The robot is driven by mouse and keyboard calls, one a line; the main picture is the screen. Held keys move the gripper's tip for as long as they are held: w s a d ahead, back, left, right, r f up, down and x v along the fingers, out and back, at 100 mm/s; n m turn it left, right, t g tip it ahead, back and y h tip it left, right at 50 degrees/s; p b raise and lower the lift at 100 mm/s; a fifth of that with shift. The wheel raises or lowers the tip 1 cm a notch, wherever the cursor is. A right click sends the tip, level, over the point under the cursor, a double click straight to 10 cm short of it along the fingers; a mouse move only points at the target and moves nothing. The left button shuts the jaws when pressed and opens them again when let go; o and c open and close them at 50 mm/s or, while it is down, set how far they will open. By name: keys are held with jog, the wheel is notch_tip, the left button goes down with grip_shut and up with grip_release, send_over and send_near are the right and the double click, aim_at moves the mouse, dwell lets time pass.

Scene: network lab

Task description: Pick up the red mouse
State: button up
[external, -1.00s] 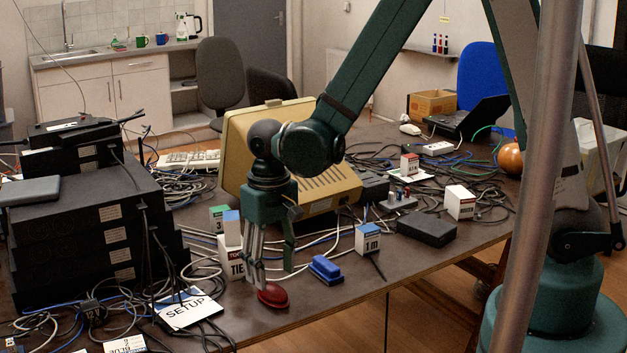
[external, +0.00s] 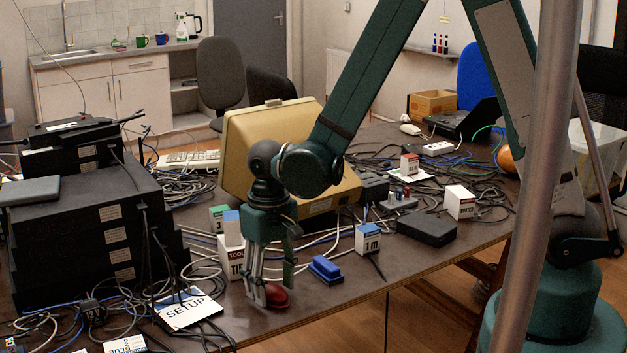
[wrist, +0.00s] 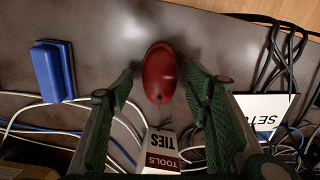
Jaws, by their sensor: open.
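The red mouse (external: 277,296) lies on the table near its front edge. In the wrist view the red mouse (wrist: 159,73) shows at upper centre, ahead of and between my two open fingers. My gripper (external: 268,292) points down at the mouse in the external view, and its fingers partly cover it. In the wrist view my gripper (wrist: 160,88) is wide open with nothing held.
A blue eraser-like block (external: 326,269) lies right of the mouse. A TOOLS/TIES box (wrist: 162,152) stands close to the fingers. A SETUP card (external: 188,309) and loose cables lie to the left. The table edge (external: 330,310) is close by.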

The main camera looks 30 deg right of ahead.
aim_at(273, 286)
jog(key=c, duration=1)
jog(key=shift+r, duration=0.1)
notch_tip(273, 286, up, 18)
jog(key=p, duration=0.3)
dwell(0.7)
